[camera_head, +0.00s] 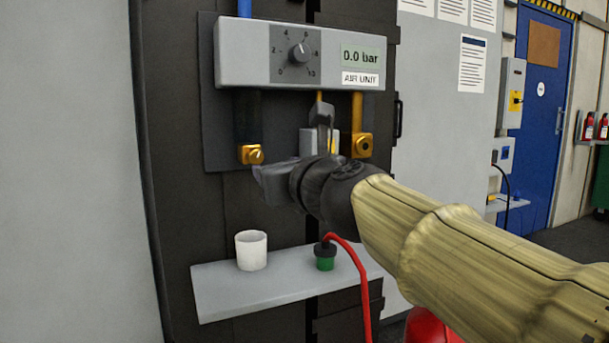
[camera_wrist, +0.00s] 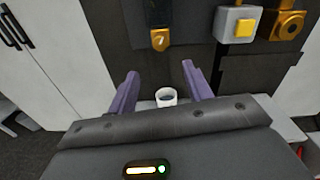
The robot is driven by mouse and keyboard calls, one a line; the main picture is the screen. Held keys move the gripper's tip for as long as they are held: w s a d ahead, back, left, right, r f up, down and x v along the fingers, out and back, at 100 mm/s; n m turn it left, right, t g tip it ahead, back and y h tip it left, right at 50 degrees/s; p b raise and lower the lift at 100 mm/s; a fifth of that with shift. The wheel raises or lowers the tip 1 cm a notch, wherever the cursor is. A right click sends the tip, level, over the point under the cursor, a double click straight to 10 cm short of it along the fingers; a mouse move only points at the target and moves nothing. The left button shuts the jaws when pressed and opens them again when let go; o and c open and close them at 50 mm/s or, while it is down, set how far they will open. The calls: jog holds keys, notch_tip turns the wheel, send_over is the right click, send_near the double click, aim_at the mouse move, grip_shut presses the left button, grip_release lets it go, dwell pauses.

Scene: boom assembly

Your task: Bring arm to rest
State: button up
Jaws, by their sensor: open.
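My arm in its tan sleeve comes in from the right in the head view. It ends in a dark wrist and my gripper (camera_head: 275,182), which is in front of the air unit panel above the shelf. In the wrist view the two purple fingers of my gripper (camera_wrist: 161,72) are spread apart with nothing held between them. The white cup (camera_head: 251,250) stands upright on the grey shelf, below and apart from my gripper. It also shows in the wrist view (camera_wrist: 166,97), beyond the gap between the fingers. My wrist hides part of the panel's lower middle.
The air unit (camera_head: 230,55) reads 0.0 bar. Brass fittings (camera_head: 251,154) (camera_head: 362,146) hang below it, with a yellow button (camera_wrist: 244,29) between them. A blue door (camera_head: 541,120) is at the right.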

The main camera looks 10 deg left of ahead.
jog(key=w+d+f+n+g+h+p, duration=0.1)
jog(key=d+f+n+g+h+p, duration=0.1)
jog(key=d+f+n, duration=0.45)
jog(key=d+f+n+g+h+p, duration=0.2)
jog(key=d+f+n, duration=0.1)
jog(key=f, duration=0.7)
jog(key=w+d+f+n+g+h+p, duration=0.1)
jog(key=d+f+n+g+h+p, duration=0.15)
jog(key=d+f+n, duration=0.4)
jog(key=s+d+f+n+g+h+p, duration=0.2)
jog(key=s+d+f+n+g, duration=0.1)
jog(key=s+d+f+n, duration=0.4)
jog(key=s+d+f+n+g+h+p, duration=0.25)
jog(key=s+d+f+n, duration=0.2)
jog(key=s+f, duration=0.4)
jog(key=w+d+p+v, duration=0.1)
jog(key=w+p+v, duration=0.1)
jog(key=p+v, duration=1)
jog(key=w+r+p+v, duration=0.1)
jog(key=w+p+v, duration=0.2)
jog(key=p+v, duration=0.9)
jog(key=w+d+r+p+v, duration=0.1)
jog(key=w+p+v, duration=0.2)
jog(key=p+v, duration=1)
jog(key=shift+w+r+y, duration=0.15)
jog(key=shift+y, duration=0.25)
